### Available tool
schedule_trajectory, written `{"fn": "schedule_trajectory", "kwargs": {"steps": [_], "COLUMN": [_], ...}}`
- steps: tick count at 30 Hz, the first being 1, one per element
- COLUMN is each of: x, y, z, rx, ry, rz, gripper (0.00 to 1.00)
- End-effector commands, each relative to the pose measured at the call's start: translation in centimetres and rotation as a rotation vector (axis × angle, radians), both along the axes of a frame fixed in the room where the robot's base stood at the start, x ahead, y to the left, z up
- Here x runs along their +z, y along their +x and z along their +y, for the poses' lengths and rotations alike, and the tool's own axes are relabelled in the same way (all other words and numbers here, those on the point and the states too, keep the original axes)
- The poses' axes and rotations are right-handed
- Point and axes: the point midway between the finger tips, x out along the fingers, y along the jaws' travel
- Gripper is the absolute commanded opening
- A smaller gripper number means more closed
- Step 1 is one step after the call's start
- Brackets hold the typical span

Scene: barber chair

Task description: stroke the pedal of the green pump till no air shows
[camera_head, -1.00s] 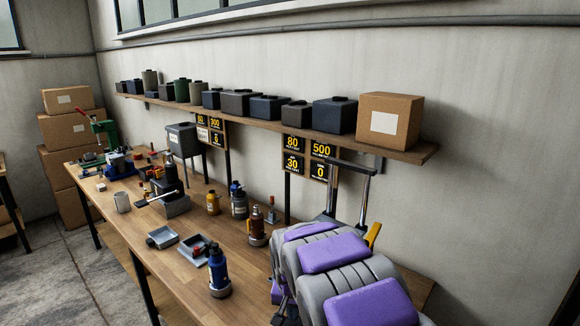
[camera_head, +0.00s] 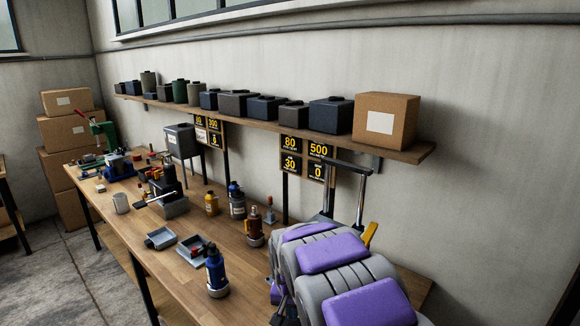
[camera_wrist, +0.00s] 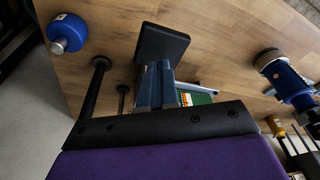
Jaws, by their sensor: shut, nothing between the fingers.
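In the wrist view my gripper (camera_wrist: 162,45) is shut and empty, its dark end over the wooden bench. A green part with a white and orange label (camera_wrist: 198,98) shows just past my wrist's black edge; it may belong to the green pump, but most of it is hidden. A thin pale bar lies beside it. I cannot make out the pedal or any air there. In the head view my purple and grey arm covers the near right of the bench, and the green pump cannot be picked out.
A shelf (camera_head: 400,152) with dark boxes and a cardboard box (camera_head: 386,118) runs above. Open floor (camera_head: 75,280) lies at left.

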Motion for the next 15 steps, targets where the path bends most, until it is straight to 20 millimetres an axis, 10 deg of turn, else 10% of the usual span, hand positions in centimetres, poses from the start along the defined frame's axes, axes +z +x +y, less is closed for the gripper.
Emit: {"fn": "schedule_trajectory", "kwargs": {"steps": [15], "x": [-1.8], "y": [-0.1], "z": [0.2], "rx": [0.001], "ry": [-0.002], "rz": [0.000], "gripper": [0.00]}}
